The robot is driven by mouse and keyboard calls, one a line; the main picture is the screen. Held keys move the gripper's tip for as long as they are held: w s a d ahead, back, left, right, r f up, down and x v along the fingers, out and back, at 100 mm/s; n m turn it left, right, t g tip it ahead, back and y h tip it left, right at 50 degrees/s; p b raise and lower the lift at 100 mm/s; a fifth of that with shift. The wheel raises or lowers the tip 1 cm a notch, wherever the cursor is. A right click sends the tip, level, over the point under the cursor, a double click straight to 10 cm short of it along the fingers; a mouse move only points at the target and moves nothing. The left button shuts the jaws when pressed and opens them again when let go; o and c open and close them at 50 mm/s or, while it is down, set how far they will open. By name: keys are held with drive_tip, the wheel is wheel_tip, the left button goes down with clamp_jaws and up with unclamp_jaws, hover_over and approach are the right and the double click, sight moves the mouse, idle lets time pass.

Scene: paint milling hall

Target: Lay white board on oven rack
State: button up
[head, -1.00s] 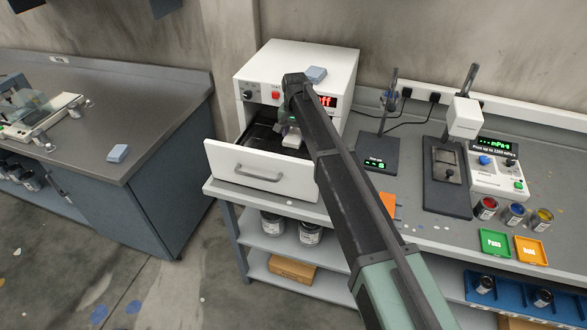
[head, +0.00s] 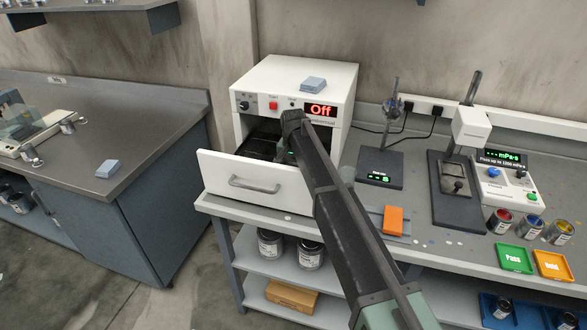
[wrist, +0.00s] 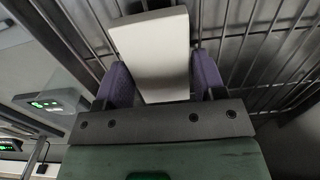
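The white board (wrist: 152,52) is a plain flat piece between the two purple finger pads of my gripper (wrist: 163,84) in the wrist view. Both pads appear to touch its sides, so the gripper looks shut on it. The wire oven rack (wrist: 254,55) lies behind the board in that view; whether the board touches the wires is unclear. In the head view the white oven (head: 335,85) has its drawer front (head: 225,172) pulled out, and my arm reaches into the opening. The board is not discernible there, and my gripper is mostly hidden.
The oven display reads "Off". A blue-grey block (head: 313,84) sits on the oven top and another (head: 108,169) on the left bench. To the right are stands, an orange block (head: 393,220), paint cans, and green and orange trays (head: 514,258).

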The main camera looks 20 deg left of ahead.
drive_tip(key=o, duration=0.3)
wheel_tip(320, 180, up, 12)
drive_tip(key=p, duration=1.2)
drive_tip(key=shift+r, duration=0.2)
drive_tip(key=s+d, duration=0.4)
drive_tip(key=d, duration=0.5)
drive_tip(key=s+d, duration=0.3)
drive_tip(key=d, duration=0.6)
drive_tip(key=s+d, duration=0.4)
drive_tip(key=d, duration=0.6)
drive_tip(key=s+d, duration=1.6)
drive_tip(key=d, duration=0.1)
drive_tip(key=shift+s+m, duration=0.3)
drive_tip(key=shift+s, duration=0.1)
